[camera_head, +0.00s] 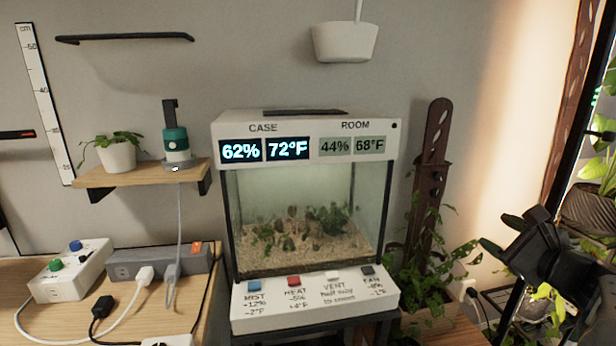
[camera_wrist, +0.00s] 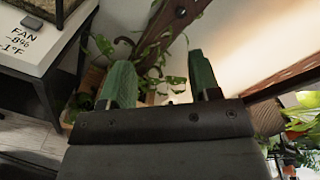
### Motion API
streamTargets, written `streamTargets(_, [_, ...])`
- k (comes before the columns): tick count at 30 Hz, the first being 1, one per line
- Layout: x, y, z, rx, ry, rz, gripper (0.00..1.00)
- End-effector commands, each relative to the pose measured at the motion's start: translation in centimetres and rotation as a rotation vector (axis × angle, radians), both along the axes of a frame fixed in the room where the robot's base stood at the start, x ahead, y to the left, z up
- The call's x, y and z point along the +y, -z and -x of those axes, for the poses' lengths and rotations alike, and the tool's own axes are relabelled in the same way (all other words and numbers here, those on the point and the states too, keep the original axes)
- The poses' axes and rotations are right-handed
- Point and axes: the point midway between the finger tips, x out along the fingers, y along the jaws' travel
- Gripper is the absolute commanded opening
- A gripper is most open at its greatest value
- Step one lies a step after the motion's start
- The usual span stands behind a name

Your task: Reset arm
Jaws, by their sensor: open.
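My gripper (camera_wrist: 160,88) shows in the wrist view with its two green fingers apart and nothing between them. Behind the fingers are leaves and a brown slotted post. In the head view my gripper is at the far right, a dark shape low in front of the plants, its fingertips hard to make out there. It is apart from the terrarium case (camera_head: 305,205), which stands to its left with lit readings of 62% and 72°F for the case, 44% and 68°F for the room.
A control panel with MIST, HEAT, VENT and FAN buttons (camera_head: 314,300) fronts the case. A wooden shelf (camera_head: 130,178) holds a potted plant (camera_head: 117,154) and a green-and-grey device (camera_head: 176,145). A power strip (camera_head: 160,263) lies on the left table. A potted plant (camera_head: 590,210) stands far right.

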Motion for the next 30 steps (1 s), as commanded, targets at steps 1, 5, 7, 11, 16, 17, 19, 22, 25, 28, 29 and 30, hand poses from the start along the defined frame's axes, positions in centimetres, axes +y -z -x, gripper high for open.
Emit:
streamTargets(1, [1.2, -0.5, -0.3, 0.025, -0.03, 0.028, 0.57])
streamTargets(5, [4.4, -0.3, -0.8, 0.106, -0.122, 0.129, 0.57])
streamTargets(7, [6.5, -0.2, -0.9, 0.155, -0.184, 0.2, 0.57])
streamTargets(11, [10.7, 0.1, -0.5, 0.252, -0.33, 0.367, 0.57])
streamTargets(16, [17.0, -0.1, 1.8, 0.376, -0.611, 0.706, 0.57])
streamTargets(17, [18.0, -0.2, 2.5, 0.394, -0.675, 0.787, 0.57])
streamTargets(19, [20.2, -0.6, 4.3, 0.424, -0.833, 0.993, 0.57])
streamTargets(22, [21.9, -1.0, 6.7, 0.431, -1.033, 1.274, 0.57])
streamTargets(25, [22.6, -1.6, 8.4, 0.41, -1.191, 1.511, 0.57])
streamTargets(28, [22.9, -2.2, 9.4, 0.378, -1.304, 1.696, 0.57])
streamTargets(29, [22.9, -2.3, 9.6, 0.369, -1.329, 1.739, 0.57])
streamTargets(30, [23.0, -2.5, 9.8, 0.358, -1.358, 1.788, 0.57])
